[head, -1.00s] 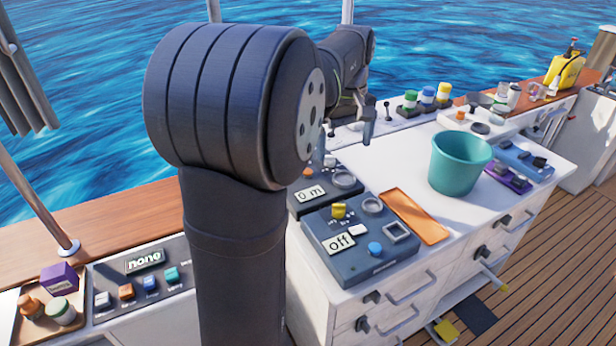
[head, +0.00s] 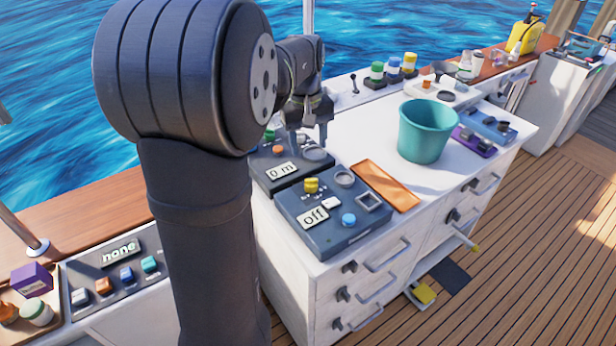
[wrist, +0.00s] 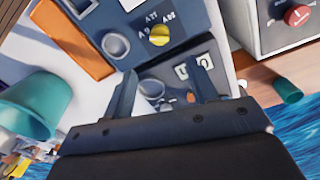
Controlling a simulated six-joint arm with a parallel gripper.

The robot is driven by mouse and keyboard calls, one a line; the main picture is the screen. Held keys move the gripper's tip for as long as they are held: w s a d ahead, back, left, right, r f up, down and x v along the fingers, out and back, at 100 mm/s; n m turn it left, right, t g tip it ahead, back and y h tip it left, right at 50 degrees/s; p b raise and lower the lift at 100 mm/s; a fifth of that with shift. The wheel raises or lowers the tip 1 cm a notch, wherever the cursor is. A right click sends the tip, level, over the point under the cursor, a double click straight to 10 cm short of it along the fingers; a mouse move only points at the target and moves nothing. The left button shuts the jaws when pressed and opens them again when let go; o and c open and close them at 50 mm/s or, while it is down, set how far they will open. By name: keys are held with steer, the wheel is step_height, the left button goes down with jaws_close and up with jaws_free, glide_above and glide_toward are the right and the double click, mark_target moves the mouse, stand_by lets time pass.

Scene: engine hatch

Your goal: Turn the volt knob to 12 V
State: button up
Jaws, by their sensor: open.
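The yellow volt knob (head: 311,186) stands on the blue-grey panel (head: 290,212), whose display (head: 314,217) reads "off". The knob also shows in the wrist view (wrist: 160,36), with small marks around it, upside down and too small to read surely. My gripper (head: 308,140) is open and empty above the darker panel behind. In the wrist view its two fingers (wrist: 166,84) point towards the knob, which lies beyond their tips, apart from them. My arm hides part of the scene in the head view.
The darker panel (head: 262,176) with a "0 m" display sits directly behind the knob's panel. An orange tray (head: 386,186) lies to the right, and a teal bucket (head: 425,138) stands beyond it. White counter shows between them. Lidded jars line the back ledge.

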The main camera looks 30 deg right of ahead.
mark_target(311, 180)
steer(key=f, duration=1.2)
steer(key=shift+s+d+f, duration=0.1)
steer(key=shift+d+f, duration=0.2)
steer(key=c, duration=0.9)
